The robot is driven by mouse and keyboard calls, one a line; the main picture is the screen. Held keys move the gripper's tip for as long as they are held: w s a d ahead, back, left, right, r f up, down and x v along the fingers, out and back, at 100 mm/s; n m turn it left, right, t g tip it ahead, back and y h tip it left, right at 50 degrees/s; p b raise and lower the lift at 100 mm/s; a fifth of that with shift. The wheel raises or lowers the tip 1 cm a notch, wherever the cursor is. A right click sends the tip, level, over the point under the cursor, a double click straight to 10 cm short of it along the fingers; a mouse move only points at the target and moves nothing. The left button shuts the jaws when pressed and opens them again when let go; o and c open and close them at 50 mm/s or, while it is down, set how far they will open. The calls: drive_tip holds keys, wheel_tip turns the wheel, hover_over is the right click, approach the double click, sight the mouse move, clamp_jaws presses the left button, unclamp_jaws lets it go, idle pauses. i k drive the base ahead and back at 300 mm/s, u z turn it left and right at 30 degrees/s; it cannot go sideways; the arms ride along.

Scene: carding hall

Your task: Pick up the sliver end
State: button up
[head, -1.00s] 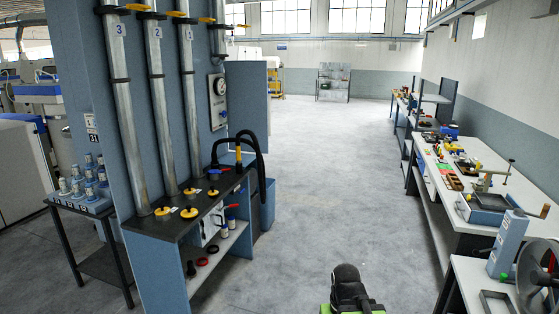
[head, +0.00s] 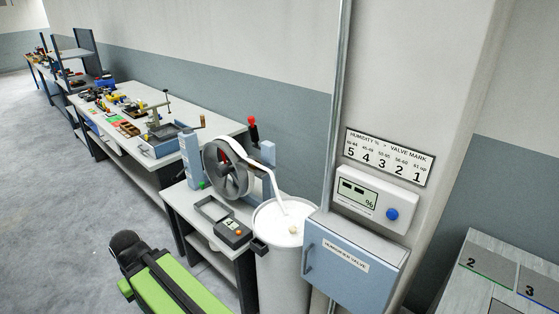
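The sliver is a white strand (head: 270,180) that runs from the top of a dark spoked wheel (head: 228,170) down to the right. It reaches the mouth of a tall white can (head: 281,270). A small cream-coloured lump (head: 293,230) shows inside the can mouth near the strand's lower part; I cannot tell whether it is the sliver end. My gripper is not in view. Only a green and black part of my own body shows at the bottom left, well apart from the can.
A blue humidifier valve cabinet (head: 350,262) stands close to the can's right. A long bench (head: 150,160) runs along the wall. The floor (head: 70,190) at left is clear.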

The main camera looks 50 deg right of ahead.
sight(257, 165)
drive_tip(key=z, duration=0.4)
drive_tip(key=i, duration=0.9)
drive_tip(key=z, duration=1.1)
drive_tip(key=k, duration=1.05)
drive_tip(key=u, duration=0.8)
drive_tip(key=i, duration=1.6)
